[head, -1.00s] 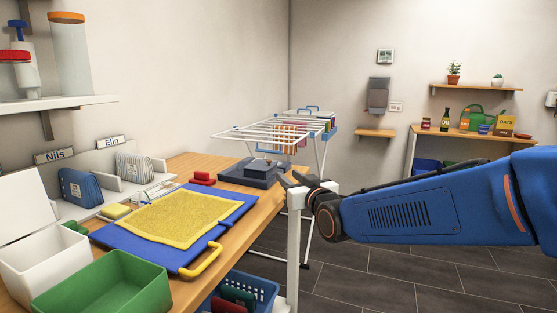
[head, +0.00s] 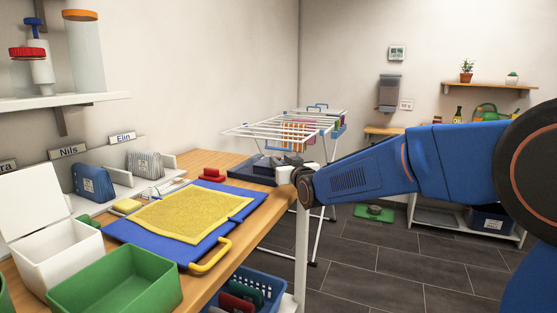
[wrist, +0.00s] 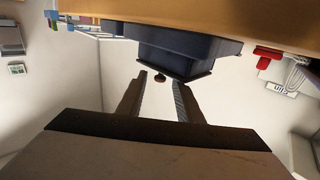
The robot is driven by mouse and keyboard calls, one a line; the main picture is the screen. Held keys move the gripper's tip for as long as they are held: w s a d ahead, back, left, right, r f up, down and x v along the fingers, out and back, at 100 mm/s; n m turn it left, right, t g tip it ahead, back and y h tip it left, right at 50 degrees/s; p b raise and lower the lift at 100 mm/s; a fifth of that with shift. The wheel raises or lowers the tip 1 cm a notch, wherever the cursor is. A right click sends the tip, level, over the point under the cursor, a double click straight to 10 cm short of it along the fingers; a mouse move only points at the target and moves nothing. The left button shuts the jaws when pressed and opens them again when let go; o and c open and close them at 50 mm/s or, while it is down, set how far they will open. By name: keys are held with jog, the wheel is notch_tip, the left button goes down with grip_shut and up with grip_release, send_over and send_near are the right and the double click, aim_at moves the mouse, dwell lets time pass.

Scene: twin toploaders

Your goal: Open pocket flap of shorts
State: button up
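A dark navy item (head: 262,166), apparently the folded shorts, lies at the far end of the wooden table, partly hidden behind my gripper in the head view. The wrist view, upside down, shows the navy item (wrist: 180,45) with a thin dark flap-like edge (wrist: 178,68) and a small round brown button-like piece (wrist: 187,80). My gripper (wrist: 161,82) is open and empty, its two fingers pointing towards that edge; the button-like piece shows between the fingertips and the navy item. Contact cannot be told. In the head view the fingers are hard to make out.
A blue board (head: 206,246) with a yellow cloth (head: 190,213) lies nearer on the table, with a red item (head: 212,175) behind. A green bin (head: 115,285) and white box (head: 62,258) stand in front. A drying rack (head: 275,131) stands beyond.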

jog(key=shift+x, duration=1.5)
grip_shut()
